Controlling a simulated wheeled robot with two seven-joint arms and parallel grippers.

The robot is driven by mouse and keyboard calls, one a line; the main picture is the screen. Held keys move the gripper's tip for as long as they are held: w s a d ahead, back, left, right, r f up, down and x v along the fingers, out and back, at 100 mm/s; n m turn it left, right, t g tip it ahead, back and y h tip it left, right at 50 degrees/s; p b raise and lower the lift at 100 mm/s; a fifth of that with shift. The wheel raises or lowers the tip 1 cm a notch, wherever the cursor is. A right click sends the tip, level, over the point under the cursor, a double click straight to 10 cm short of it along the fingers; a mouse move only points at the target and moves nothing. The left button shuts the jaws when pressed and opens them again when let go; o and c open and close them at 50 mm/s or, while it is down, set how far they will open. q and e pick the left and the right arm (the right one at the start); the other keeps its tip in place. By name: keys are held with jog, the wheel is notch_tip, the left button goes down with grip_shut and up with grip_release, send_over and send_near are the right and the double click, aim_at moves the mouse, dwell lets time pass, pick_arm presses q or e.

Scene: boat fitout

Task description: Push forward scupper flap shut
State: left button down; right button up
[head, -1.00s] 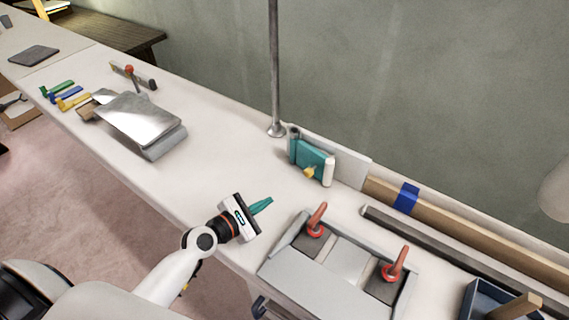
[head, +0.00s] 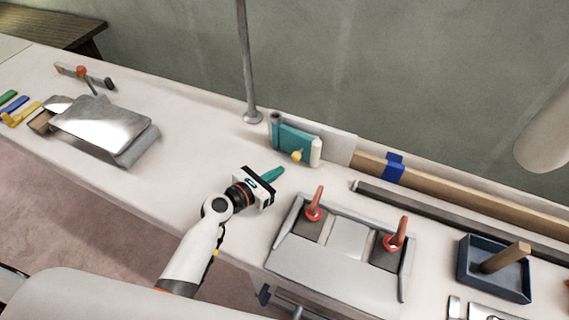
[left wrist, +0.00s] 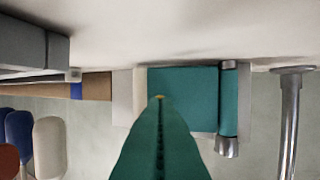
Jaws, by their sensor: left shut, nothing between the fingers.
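A teal flap (head: 297,141) with a yellow knob (head: 296,156) stands against a pale board at the back of the counter. I take it to be the scupper flap. A grey-teal post is at its left edge and a white block at its right. Whether the flap is fully shut is unclear. In the left wrist view the flap (left wrist: 185,82) is straight ahead, upside down, partly covered by my fingers. My left gripper (head: 273,174) is shut and empty, its teal fingers pointing at the flap from the front with a gap. My right gripper is not in view.
A grey frame (head: 330,262) with two red-handled levers stands right of my left gripper. A metal pole (head: 247,70) rises left of the flap. A blue tray (head: 495,285) is at right, a metal-lidded box (head: 100,128) at left. The counter between box and flap is clear.

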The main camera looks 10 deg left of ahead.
aim_at(296, 160)
pick_arm(q)
jog(key=shift+w+d+r, duration=0.1)
jog(key=shift+w+d, duration=0.4)
jog(key=shift+w, duration=0.3)
jog(key=shift+w+d+r, duration=0.1)
jog(key=shift+w+d, duration=0.35)
jog(key=shift+w, duration=0.35)
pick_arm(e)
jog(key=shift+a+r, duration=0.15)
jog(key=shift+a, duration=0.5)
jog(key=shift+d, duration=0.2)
pick_arm(q)
jog(key=shift+d+r+p, duration=0.1)
jog(key=shift+p, duration=0.3)
jog(key=shift+w+d+r+n+t+y+p, duration=0.25)
jog(key=shift+d+n+y+p, duration=0.3)
jog(key=shift+p, duration=0.45)
jog(key=shift+w+d+f+n+t+y, duration=0.25)
jog(key=shift+d+f+n+t+y, duration=0.15)
jog(key=shift+y, duration=0.25)
jog(key=shift+a+r, duration=0.1)
jog(key=shift+a, duration=0.05)
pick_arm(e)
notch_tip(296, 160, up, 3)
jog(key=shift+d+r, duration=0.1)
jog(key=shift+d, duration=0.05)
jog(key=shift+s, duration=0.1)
